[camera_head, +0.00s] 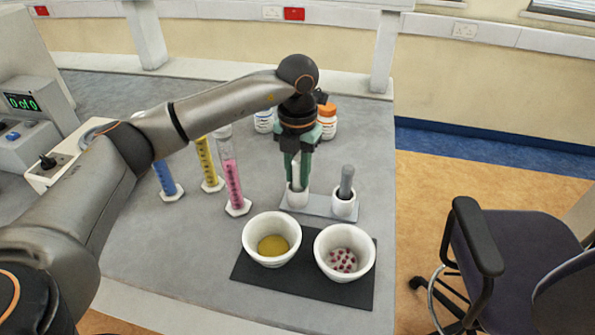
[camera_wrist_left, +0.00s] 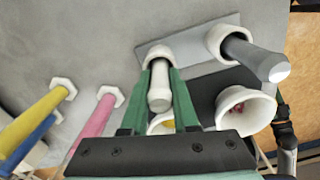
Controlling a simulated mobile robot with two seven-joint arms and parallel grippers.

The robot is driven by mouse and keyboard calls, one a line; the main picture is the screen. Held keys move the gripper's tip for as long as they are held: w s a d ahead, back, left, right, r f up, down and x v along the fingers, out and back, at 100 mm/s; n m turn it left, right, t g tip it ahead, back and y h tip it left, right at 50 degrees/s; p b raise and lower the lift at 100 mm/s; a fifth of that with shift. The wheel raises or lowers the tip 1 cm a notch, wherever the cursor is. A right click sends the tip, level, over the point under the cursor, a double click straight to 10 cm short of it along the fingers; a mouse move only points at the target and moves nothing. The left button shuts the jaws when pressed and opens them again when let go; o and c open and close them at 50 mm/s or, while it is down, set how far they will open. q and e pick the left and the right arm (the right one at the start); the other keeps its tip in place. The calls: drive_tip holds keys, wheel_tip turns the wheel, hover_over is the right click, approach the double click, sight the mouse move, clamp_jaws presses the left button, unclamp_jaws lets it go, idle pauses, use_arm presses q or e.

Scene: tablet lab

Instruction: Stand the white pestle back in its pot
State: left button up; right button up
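The white pestle (camera_head: 297,172) stands upright with its lower end in a small white pot (camera_head: 297,198) on a grey tray. In the left wrist view the pestle (camera_wrist_left: 160,88) lies between the green fingers, its top towards the camera and its lower end inside the pot (camera_wrist_left: 158,54). My left gripper (camera_head: 298,177) reaches down from above, its fingertips just over the pot's rim. The fingers sit close against both sides of the pestle and seem shut on it. The pestle's bottom is hidden in the pot.
A grey pestle (camera_head: 346,182) stands in a second pot (camera_head: 344,206) close to the right. Two white bowls (camera_head: 272,248) (camera_head: 345,272) stand on a dark mat in front. Pink (camera_head: 232,180), yellow (camera_head: 207,163) and blue (camera_head: 165,178) cylinders stand left. Capped jars are behind the gripper.

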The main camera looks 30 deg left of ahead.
use_arm(q)
drive_tip(key=o, duration=0.5)
drive_tip(key=shift+r, duration=0.1)
wheel_tip(320, 180, up, 12)
drive_tip(key=shift+r, duration=0.2)
drive_tip(key=shift+f, duration=0.1)
idle(0.6)
